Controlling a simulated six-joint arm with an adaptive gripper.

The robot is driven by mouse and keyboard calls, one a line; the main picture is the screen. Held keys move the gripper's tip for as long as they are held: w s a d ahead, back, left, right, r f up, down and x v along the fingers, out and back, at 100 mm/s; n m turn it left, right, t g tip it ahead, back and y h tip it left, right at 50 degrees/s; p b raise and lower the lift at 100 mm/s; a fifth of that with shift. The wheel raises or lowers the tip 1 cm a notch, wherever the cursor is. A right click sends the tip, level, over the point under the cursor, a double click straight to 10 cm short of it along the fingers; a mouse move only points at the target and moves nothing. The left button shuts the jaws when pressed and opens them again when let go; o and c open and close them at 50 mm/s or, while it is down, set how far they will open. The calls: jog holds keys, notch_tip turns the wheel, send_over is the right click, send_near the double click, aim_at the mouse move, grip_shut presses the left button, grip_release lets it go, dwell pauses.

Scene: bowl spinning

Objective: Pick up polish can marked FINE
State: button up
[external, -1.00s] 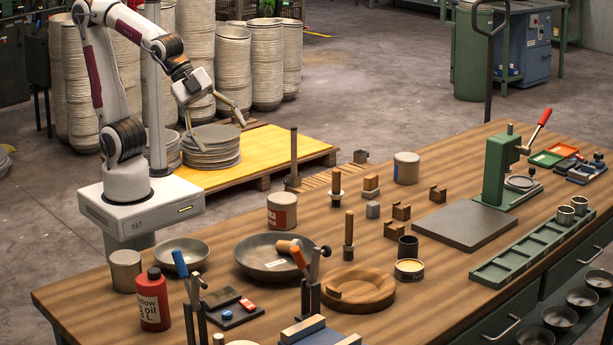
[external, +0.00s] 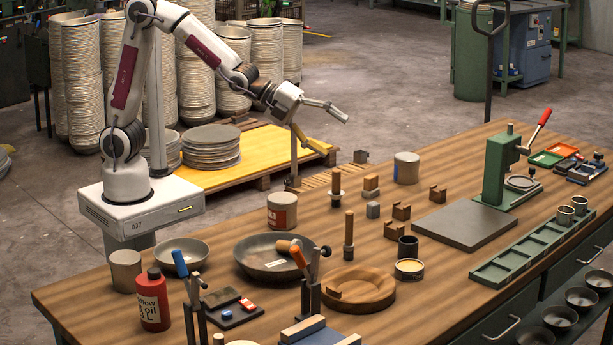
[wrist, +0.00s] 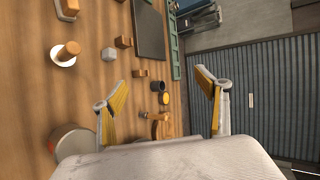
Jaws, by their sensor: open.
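No lettering reading FINE is legible, so I cannot tell which can is marked so. A low open tin with yellow content (external: 409,269) stands on the bench right of the round wooden ring; it also shows in the wrist view (wrist: 164,99). A grey can with a red and white label (external: 282,212) stands behind the large pan. My gripper (external: 333,131) is open and empty, high above the bench's back edge. Its spread fingers also show in the wrist view (wrist: 160,82).
A green press (external: 495,170) stands at right behind a grey plate (external: 464,226). A dark cup (external: 408,247) stands close behind the yellow tin. A red oil bottle (external: 152,300) is at front left.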

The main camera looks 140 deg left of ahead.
jog(key=w+a+f+m+y, duration=0.15)
jog(key=a+f+m, duration=0.25)
jog(key=a, duration=0.7)
jog(key=m+t+y, duration=0.3)
jog(key=m+y, duration=0.1)
jog(key=m, duration=0.6)
send_near(407, 160)
jog(key=a, duration=0.1)
jog(key=a+f, duration=0.1)
jog(key=a, duration=0.1)
jog(key=shift+a, duration=0.3)
jog(key=shift+w+a, duration=0.1)
jog(key=shift+w, duration=0.05)
jog(key=shift+x, duration=1.15)
jog(key=shift+w+a, duration=0.1)
jog(key=shift+a, duration=0.05)
jog(key=shift+x, duration=2.45)
jog(key=shift+a+f, duration=0.1)
jog(key=shift+a, duration=0.05)
jog(key=shift+c, duration=0.3)
